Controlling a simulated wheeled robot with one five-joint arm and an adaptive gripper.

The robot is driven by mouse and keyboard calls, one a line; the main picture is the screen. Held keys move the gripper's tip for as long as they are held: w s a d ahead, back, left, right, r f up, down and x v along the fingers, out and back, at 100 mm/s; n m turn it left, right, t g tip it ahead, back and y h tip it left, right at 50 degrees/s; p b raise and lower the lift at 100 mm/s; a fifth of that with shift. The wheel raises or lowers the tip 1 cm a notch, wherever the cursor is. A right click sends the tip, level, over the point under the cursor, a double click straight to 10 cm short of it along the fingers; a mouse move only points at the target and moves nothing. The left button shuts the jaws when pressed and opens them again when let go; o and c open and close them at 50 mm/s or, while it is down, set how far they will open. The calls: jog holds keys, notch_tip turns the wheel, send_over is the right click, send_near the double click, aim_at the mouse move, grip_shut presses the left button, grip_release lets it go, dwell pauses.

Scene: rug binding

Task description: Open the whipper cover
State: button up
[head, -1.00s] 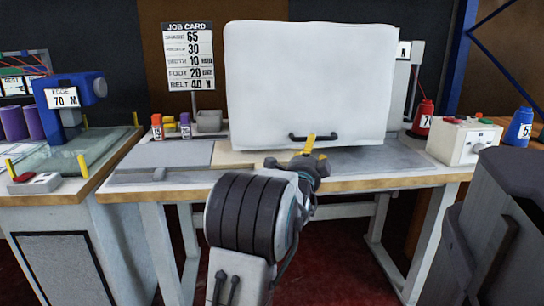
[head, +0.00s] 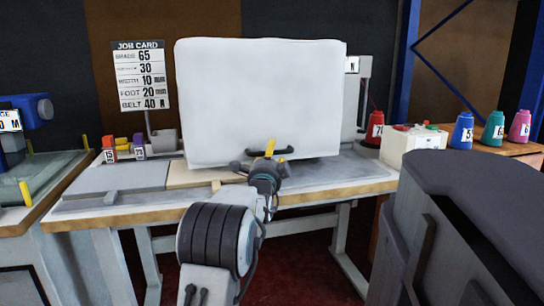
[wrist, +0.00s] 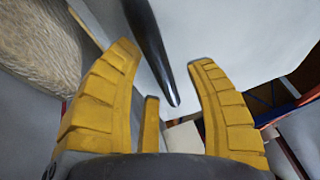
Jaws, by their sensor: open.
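The whipper cover (head: 255,95) is a large white box-like shell standing on the middle workbench, apparently down. Its dark bar handle (head: 284,151) is low on its front face. My gripper (head: 268,150), with yellow fingers, is in front of the handle in the head view and hides part of it. In the wrist view my gripper (wrist: 165,60) is open, and the dark handle (wrist: 150,50) runs into the space between the spread fingers. I cannot tell whether a finger touches the handle.
A job card (head: 141,75) stands left of the cover, above small labelled spools (head: 122,148). A white control box (head: 412,145) is on the bench's right. Coloured cones (head: 493,130) stand farther right. A grey bin-like shape (head: 470,225) fills the right foreground.

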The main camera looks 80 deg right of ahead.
jog(key=shift+d, duration=0.25)
jog(key=shift+o, duration=0.2)
grip_shut()
dwell(0.4)
